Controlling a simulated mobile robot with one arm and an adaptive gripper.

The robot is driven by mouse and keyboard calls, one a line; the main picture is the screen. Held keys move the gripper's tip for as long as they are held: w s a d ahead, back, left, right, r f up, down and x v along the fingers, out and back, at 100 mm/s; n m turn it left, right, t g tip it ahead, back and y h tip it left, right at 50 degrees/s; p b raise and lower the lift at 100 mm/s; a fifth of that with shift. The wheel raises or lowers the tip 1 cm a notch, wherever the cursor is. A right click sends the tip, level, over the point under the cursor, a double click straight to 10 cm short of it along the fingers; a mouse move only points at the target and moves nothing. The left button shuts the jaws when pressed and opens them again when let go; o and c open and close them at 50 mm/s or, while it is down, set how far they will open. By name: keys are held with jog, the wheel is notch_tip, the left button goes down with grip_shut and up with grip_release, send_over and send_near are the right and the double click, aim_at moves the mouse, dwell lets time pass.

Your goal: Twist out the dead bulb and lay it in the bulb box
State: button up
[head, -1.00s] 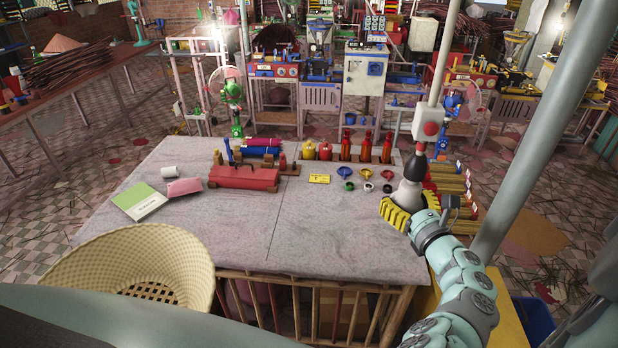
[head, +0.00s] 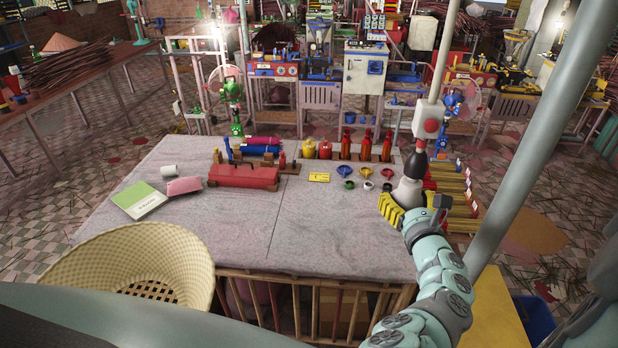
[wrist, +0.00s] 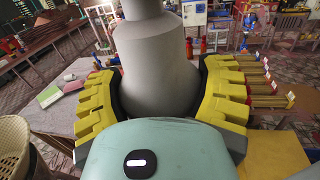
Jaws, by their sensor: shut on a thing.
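The bulb (head: 409,191) is pale grey and hangs base-up under a dark socket (head: 415,165) at the right end of the table. My gripper (head: 406,205) has its yellow fingers closed around the bulb from below. In the wrist view the bulb (wrist: 158,70) fills the middle, between the yellow pads on both sides. The bulb's base meets the socket; I cannot tell how far it is screwed in. I cannot make out a bulb box for certain in either view.
A white switch box with a red button (head: 430,122) hangs above the socket on a pole. A red case (head: 243,176), bottles (head: 366,148) and small coloured funnels (head: 343,171) stand on the table (head: 310,235). A grey post (head: 525,150) rises close right of my arm. The table's front middle is clear.

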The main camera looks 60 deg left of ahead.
jog(key=o, duration=1)
jog(key=shift+d, duration=0.1)
jog(key=shift+v, duration=3.7)
